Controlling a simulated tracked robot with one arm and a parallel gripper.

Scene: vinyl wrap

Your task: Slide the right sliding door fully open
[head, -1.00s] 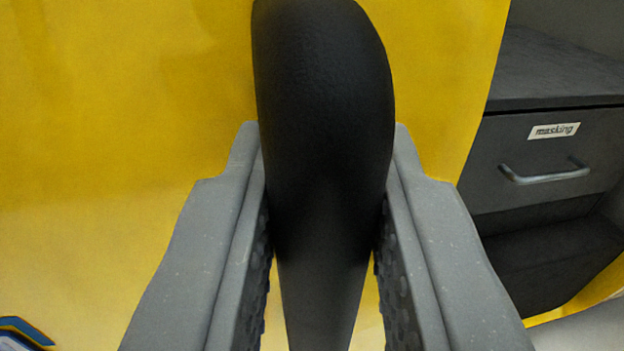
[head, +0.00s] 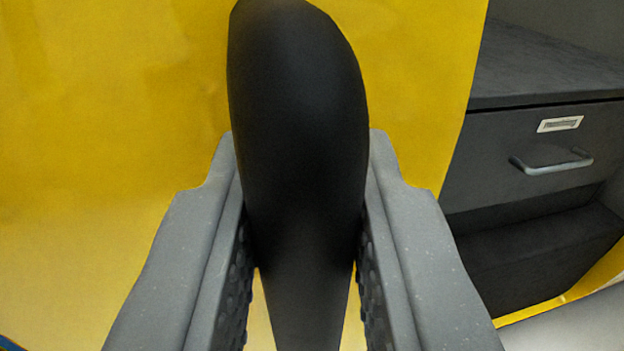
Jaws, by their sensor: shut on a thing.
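The right sliding door is a yellow panel (head: 120,120) that fills the left and middle of the view. Its right edge runs down to the right of my gripper. A black rounded handle (head: 295,120) stands out from the panel toward the camera. My gripper (head: 302,200) is shut on this handle, with one grey finger on each side of it. The handle hides the part of the panel behind it.
Right of the panel's edge is an open view into a dark grey cabinet. It holds a drawer (head: 490,165) with a small label (head: 560,124) and a metal pull (head: 552,163). Below the drawer is a dark recess (head: 530,255), and a yellow edge (head: 545,308) runs along the bottom.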

